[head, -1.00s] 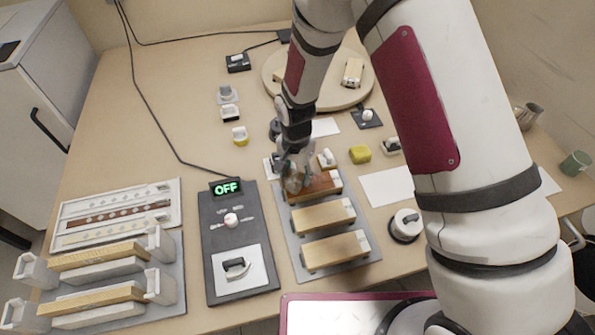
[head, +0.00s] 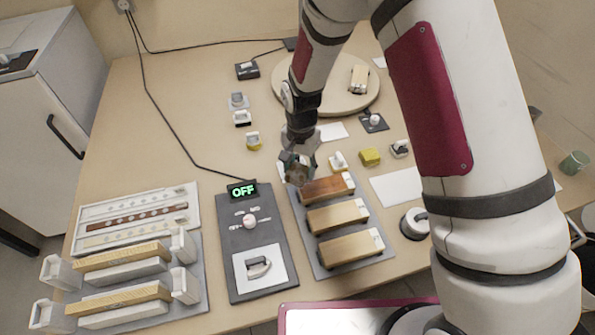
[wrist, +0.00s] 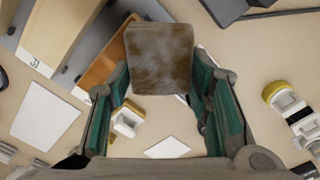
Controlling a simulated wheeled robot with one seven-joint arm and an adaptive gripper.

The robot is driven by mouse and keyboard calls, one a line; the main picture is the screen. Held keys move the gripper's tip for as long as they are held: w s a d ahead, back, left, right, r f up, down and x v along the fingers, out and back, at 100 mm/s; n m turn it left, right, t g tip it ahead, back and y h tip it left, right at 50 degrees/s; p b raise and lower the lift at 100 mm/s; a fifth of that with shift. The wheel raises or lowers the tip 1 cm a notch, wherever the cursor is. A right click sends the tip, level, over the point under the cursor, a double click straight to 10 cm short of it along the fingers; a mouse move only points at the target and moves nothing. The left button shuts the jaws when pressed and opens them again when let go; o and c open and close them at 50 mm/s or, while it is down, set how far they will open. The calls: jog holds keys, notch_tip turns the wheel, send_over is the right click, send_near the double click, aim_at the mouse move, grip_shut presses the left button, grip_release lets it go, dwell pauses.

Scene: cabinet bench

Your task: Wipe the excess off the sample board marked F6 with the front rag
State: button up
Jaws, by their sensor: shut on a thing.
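My gripper (head: 297,172) is at the far left end of the dark reddish-brown sample board (head: 327,188). In the wrist view its fingers (wrist: 160,98) are shut on a brown-stained, greyish rag pad (wrist: 160,58). The dark board (wrist: 103,64) is partly hidden behind the pad, and I cannot tell whether they touch. Two pale boards, a middle one (head: 337,216) and a near one (head: 347,248), lie parallel to it on a grey mat (head: 310,240). Each board has a white end label, but I cannot read F6 on any.
A black panel (head: 237,215) reading OFF stands left of the mat. White racks (head: 120,270) with boards are further left. A white-handled block (head: 338,161), yellow sponge (head: 370,157) and white sheet (head: 397,186) lie behind and right. A round turntable (head: 328,100) is at the back.

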jog(key=shift+r+p, duration=0.6)
jog(key=shift+r, duration=0.9)
